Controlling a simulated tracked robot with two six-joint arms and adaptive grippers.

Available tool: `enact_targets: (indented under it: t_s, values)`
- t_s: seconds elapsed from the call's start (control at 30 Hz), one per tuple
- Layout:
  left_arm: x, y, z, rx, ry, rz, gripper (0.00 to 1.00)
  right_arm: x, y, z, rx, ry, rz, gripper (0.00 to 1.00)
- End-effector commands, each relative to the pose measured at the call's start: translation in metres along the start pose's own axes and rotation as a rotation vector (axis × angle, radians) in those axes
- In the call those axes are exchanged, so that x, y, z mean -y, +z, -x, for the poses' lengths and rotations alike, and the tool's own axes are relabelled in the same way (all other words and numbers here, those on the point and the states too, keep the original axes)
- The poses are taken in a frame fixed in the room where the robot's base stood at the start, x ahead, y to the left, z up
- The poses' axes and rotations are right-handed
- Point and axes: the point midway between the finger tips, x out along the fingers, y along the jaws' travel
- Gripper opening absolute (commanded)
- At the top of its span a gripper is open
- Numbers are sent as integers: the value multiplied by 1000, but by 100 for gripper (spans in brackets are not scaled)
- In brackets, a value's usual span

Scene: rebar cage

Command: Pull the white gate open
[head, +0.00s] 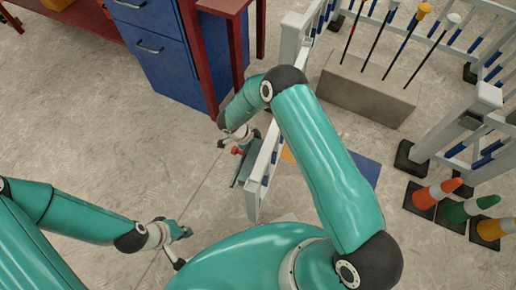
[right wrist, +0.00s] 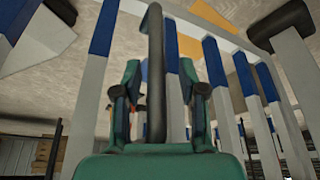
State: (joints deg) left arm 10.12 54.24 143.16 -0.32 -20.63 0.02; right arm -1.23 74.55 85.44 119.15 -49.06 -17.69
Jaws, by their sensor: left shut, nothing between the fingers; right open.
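The white gate (head: 262,172) shows nearly edge-on in the middle of the head view, with blue bands on its bars. My right gripper (head: 238,145) is at the gate's left side, partly hidden by its own wrist. In the right wrist view, the right gripper (right wrist: 159,78) is open, with one finger on each side of a dark upright bar (right wrist: 155,40). White bars with blue bands (right wrist: 216,65) stand behind it. I cannot tell whether the fingers touch the bar. My left gripper (head: 184,233) is shut and empty, low over the floor, left of the gate and apart from it.
A blue drawer cabinet (head: 155,50) and a red-framed bench (head: 225,5) stand at the upper left. A concrete block (head: 365,92) with several upright rods stands right of the gate. White railings and several cones (head: 435,193) are at the right. The left floor is open.

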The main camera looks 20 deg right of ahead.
Motion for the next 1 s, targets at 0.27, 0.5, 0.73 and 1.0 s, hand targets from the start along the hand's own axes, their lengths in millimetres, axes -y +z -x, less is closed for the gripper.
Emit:
enact_targets:
  t_s: [0.27,0.5,0.73,1.0]
  values:
    - [0,0,1,0,0,0,0,0,1,14,1,-2,3,41]
    - [0,0,0,0,0,0,0,0,1,58,2,-4,3,41]
    - [0,0,0,0,0,0,0,0,1,100,1,-3,1,41]
    - [0,0,0,0,0,0,0,0,1,119,0,0,2,41]
